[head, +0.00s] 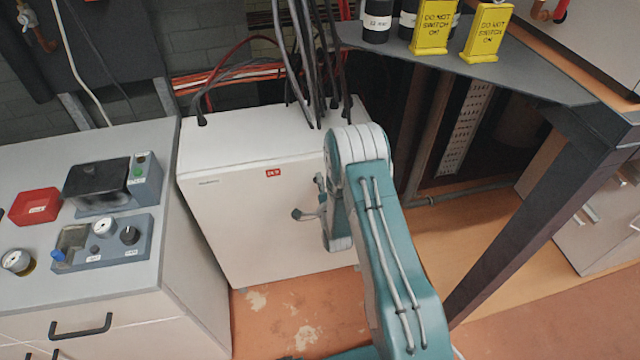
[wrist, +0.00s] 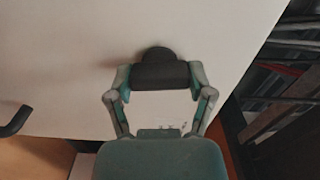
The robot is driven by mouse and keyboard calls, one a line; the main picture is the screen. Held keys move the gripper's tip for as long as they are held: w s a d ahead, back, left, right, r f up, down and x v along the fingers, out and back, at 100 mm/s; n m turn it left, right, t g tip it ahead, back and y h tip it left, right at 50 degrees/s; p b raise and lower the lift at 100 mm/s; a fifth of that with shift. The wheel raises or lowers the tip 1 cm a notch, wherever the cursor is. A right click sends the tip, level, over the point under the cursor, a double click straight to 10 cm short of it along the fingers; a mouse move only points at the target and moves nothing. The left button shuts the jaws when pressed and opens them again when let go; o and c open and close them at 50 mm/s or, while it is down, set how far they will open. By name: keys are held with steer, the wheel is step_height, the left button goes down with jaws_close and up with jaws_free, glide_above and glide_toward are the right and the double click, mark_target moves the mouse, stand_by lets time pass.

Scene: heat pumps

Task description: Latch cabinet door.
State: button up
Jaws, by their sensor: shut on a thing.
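The white cabinet (head: 265,215) stands against the wall, with a small red label on its front. Its door looks flush with the body, though my arm hides the right edge. A dark door handle (head: 303,214) sticks out from the front and shows in the wrist view (wrist: 15,122) at the far left. In the wrist view a dark latch (wrist: 156,53) with a rounded base stands on the white door. My gripper (wrist: 160,77) is shut on the latch's dark block, one finger on each side. In the head view my arm mostly hides the gripper.
A grey-topped cabinet (head: 120,260) with gauges and a red box (head: 35,206) stands at left. Cables (head: 310,70) drop onto the cabinet top. A dark table (head: 480,70) with yellow signs (head: 433,28) is at right, its leg (head: 540,230) near my arm.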

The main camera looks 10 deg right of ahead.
steer(key=shift+d+f+m, duration=0.1)
steer(key=shift+d+m, duration=0.05)
steer(key=shift+m, duration=0.45)
steer(key=shift+f, duration=0.1)
steer(key=o, duration=1.1)
steer(key=shift+d, duration=0.1)
steer(key=shift+s, duration=0.2)
steer(key=s, duration=1.1)
steer(key=shift+s, duration=0.3)
